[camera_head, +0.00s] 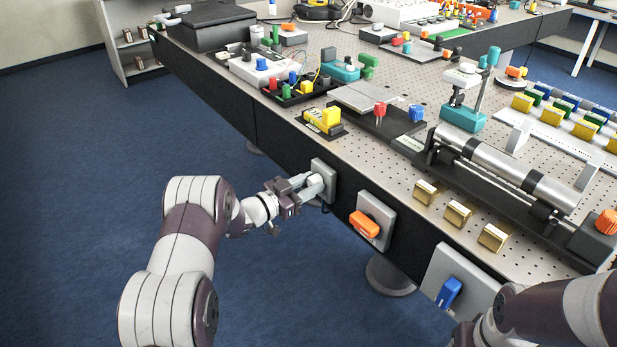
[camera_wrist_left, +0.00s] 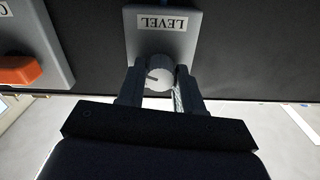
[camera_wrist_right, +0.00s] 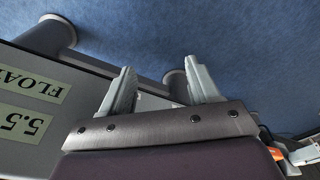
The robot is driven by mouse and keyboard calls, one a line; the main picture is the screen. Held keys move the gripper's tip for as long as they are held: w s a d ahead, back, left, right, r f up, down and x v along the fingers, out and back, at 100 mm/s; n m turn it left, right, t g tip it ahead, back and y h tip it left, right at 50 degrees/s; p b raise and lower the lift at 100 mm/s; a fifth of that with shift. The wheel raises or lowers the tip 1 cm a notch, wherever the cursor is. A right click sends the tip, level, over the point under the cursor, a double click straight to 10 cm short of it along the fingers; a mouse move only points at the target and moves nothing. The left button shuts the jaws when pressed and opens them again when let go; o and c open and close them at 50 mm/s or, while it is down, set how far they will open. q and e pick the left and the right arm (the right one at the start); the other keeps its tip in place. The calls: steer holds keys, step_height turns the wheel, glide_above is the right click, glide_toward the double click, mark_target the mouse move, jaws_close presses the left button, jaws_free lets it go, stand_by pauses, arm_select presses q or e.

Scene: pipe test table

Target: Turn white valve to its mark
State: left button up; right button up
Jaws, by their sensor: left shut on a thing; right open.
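The white valve is a round white knob (camera_wrist_left: 160,76) on a grey plate labelled LEVEL (camera_wrist_left: 172,22), which appears upside down in the left wrist view. A short dark line shows on the knob's face, pointing left in that view. In the head view the plate (camera_head: 327,172) is on the dark front side of the table. My left gripper (camera_head: 308,187) is shut on the knob, one finger on each side. In the head view its fingers largely hide the knob. My right gripper (camera_wrist_right: 163,88) is open and empty in the right wrist view.
An orange handle (camera_head: 364,224) and a blue handle (camera_head: 448,292) are on plates to the right along the same table side. The perforated tabletop (camera_head: 395,175) above is crowded with fixtures, including a metal cylinder (camera_head: 505,172). Blue floor (camera_head: 80,220) is clear at left.

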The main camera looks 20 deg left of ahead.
arm_select(q)
steer(key=shift+f+n+p, duration=0.1)
steer(key=shift+n+p, duration=0.85)
steer(key=shift+n, duration=0.95)
steer(key=o, duration=1)
steer(key=shift+o, duration=0.2)
steer(key=v, duration=1.2)
steer(key=shift+s+a+p, duration=0.25)
steer(key=shift+s+p, duration=0.05)
